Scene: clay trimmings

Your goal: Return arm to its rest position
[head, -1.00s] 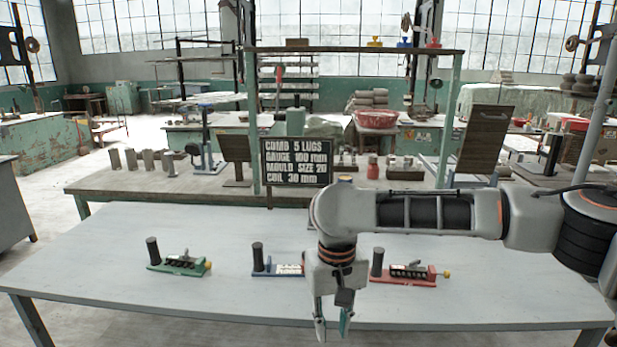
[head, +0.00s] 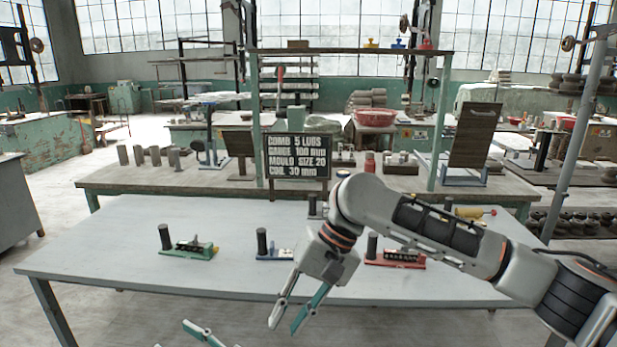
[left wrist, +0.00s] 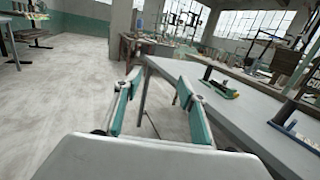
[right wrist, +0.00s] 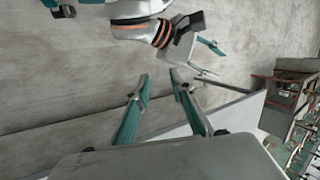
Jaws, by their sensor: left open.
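My right gripper (head: 283,328) hangs in front of the table's front edge in the head view, tilted down to the left. Its fingers are apart with nothing between them; the right wrist view shows the same open fingers (right wrist: 159,76). My left gripper (head: 180,338) shows only as fingertips at the bottom edge of the head view. In the left wrist view its fingers (left wrist: 158,78) are apart and empty, left of the table. On the table (head: 110,240) stand a green fixture (head: 195,250), a blue fixture (head: 275,254) and a red fixture (head: 400,259), the last partly behind my right arm.
The right wrist view shows part of my left arm close by. Floor is clear left of the table.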

